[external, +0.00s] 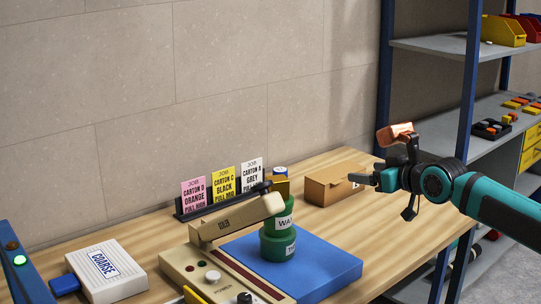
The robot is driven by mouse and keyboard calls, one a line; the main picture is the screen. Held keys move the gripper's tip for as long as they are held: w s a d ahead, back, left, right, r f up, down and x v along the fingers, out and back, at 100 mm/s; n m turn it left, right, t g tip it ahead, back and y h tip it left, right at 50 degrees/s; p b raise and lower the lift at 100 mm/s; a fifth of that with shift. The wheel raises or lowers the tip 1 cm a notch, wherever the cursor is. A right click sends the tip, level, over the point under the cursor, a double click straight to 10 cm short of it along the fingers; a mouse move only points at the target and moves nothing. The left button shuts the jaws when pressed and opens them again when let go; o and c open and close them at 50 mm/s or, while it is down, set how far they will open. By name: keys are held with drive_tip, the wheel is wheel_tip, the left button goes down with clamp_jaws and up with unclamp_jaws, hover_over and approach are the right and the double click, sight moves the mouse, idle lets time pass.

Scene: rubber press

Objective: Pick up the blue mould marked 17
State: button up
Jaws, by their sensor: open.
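My gripper (378,178) is in the air above the right part of the wooden table, to the right of a cardboard box, and points left. Its jaws are open; I see no mould between them. I cannot read a 17 on anything in view. A small blue round thing with a pale top (280,171) stands behind the green containers, partly hidden; I cannot tell whether it is a mould. A large flat blue slab (325,268) lies under the green containers (277,247) and bears no readable mark.
A beige press-like device (215,270) with a lever stands front centre. A cardboard box (331,185) is at the back. Job cards (224,183) stand in a dark rack. A white box marked COARSE (107,270) is left. A shelf rack (467,90) with coloured blocks stands right.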

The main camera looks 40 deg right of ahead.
drive_tip(key=w+d+r+g, duration=0.1)
drive_tip(key=w+d, duration=0.1)
drive_tip(key=w, duration=0.4)
drive_tip(key=w+d+r+g, duration=0.1)
drive_tip(key=w+r, duration=0.1)
drive_tip(key=w, duration=0.4)
drive_tip(key=g, duration=0.7)
hover_over(281, 170)
drive_tip(key=s, duration=0.8)
wheel_tip(281, 170, down, 12)
drive_tip(key=shift+y, duration=0.4)
drive_tip(key=x, duration=1.1)
drive_tip(key=shift+d+f, duration=0.25)
drive_tip(key=shift+f, duration=0.15)
drive_tip(key=shift+a+x, duration=0.15)
drive_tip(key=shift+x, duration=1.25)
drive_tip(key=shift+a+x, duration=0.1)
drive_tip(key=shift+x, duration=1.25)
drive_tip(key=shift+c, duration=0.4)
drive_tip(key=c, duration=1.1)
